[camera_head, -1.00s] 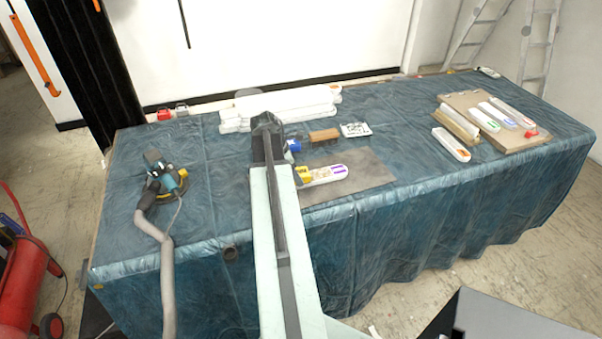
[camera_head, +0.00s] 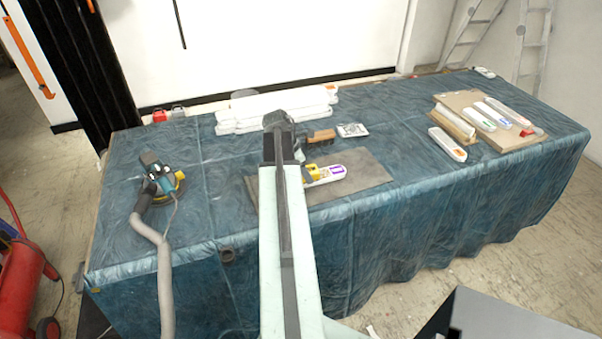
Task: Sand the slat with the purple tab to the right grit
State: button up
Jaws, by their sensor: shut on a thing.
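The slat with the purple tab (camera_head: 334,171) is a pale, rounded bar lying on the dark grey mat (camera_head: 365,174). A yellow block (camera_head: 310,170) is at the slat's left end and covers part of it. My gripper (camera_head: 306,167), at the end of my arm, is small and partly hidden, and appears shut on the yellow block. The block looks to be over or against the slat; I cannot tell whether they touch. A brown block (camera_head: 322,136) lies just behind, right of my gripper. A white patterned card (camera_head: 352,130) lies to its right.
White slats (camera_head: 270,108) are stacked at the back. A corded sander (camera_head: 157,178) stands at left. At right are a pale slat (camera_head: 448,144), a wooden holder (camera_head: 455,122) and a board (camera_head: 510,142) with several coloured-tab slats. The cloth between mat and board is clear.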

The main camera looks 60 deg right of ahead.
aim_at(323, 174)
jog(key=shift+s+d, duration=2.05)
jog(key=shift+d, duration=0.15)
jog(key=shift+a+f, duration=0.1)
jog(key=shift+f, duration=0.1)
jog(key=shift+r, duration=0.15)
jog(key=shift+w+a+r, duration=0.1)
jog(key=shift+w+a, duration=2.45)
jog(key=shift+a, duration=0.05)
jog(key=shift+w+a, duration=1.2)
jog(key=shift+a, duration=0.15)
notch_tip(323, 174, up, 6)
jog(key=p, duration=0.6)
jog(key=shift+d, duration=0.1)
